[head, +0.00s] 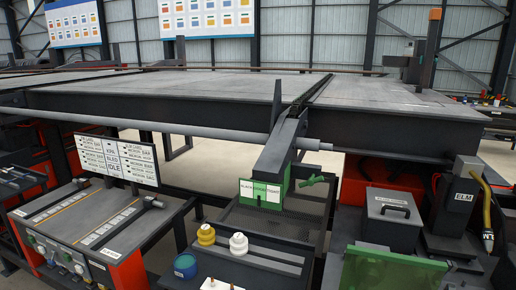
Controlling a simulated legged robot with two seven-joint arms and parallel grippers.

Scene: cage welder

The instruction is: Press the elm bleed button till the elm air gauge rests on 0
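A dark unit labelled ELM (463,197) stands at the right, with a yellow hose (487,205) hanging down its right side to a nozzle. I cannot make out a bleed button or an air gauge on it. A sign board (118,158) at the left carries several lines of small text, with larger words that seem to read KINL, BLED and IDLE. Below it, a console (75,262) has small round dials or knobs on its front face, too small to read. Neither of my grippers shows in the head view.
A long dark steel table (230,98) spans the back. A grey lidded box (392,212) and a green see-through panel (390,272) stand right of centre. A yellow knob (206,235), a white knob (239,244) and a blue pot (185,266) sit front centre.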

